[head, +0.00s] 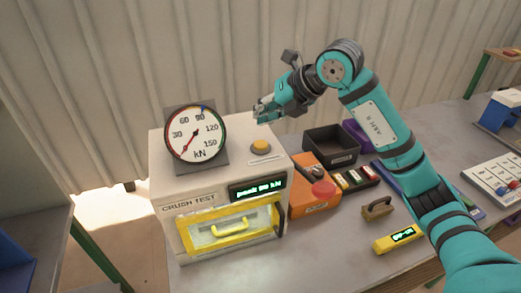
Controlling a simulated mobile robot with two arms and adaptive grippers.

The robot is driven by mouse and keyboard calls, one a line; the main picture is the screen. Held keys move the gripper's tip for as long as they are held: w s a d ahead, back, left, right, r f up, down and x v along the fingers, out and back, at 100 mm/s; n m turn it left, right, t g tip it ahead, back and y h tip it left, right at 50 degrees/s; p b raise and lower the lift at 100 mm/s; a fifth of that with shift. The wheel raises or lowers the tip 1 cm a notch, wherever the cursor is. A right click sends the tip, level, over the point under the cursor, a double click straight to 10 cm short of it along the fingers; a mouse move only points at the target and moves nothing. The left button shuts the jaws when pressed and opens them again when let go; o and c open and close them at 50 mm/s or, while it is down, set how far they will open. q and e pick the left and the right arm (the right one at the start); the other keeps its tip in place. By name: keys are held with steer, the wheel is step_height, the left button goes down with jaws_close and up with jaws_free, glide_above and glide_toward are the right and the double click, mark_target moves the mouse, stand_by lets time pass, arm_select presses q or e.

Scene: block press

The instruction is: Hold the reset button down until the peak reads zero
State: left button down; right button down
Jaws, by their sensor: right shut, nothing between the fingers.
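The crush test machine (182,188) is a pale box on the bench. A yellow dome button (261,146) on a grey base sits on its top; I take it for the reset button. The round dial (208,140) in kN stands beside it, its red needle pointing to the lower left and a small blue mark near 90. A green-lit display (257,188) is on the front; its text is too small to read surely. My right gripper (262,113) is shut and empty, above and behind the button, apart from it. My left gripper is out of view.
An orange box (314,203) with a red mushroom button (323,189) stands right of the machine. The machine's front has a yellow-framed door (229,228).

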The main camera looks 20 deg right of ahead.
mark_target(263, 142)
steer(key=shift+f+b, duration=1.15)
steer(key=shift+f, duration=0.75)
steer(key=shift+f+b, duration=0.35)
steer(key=shift+f, duration=0.05)
steer(key=shift+f+b, duration=0.45)
steer(key=shift+f, duration=0.1)
stand_by(0.4)
stand_by(1.9)
steer(key=shift+r+p, duration=0.65)
steer(key=shift+r, duration=0.35)
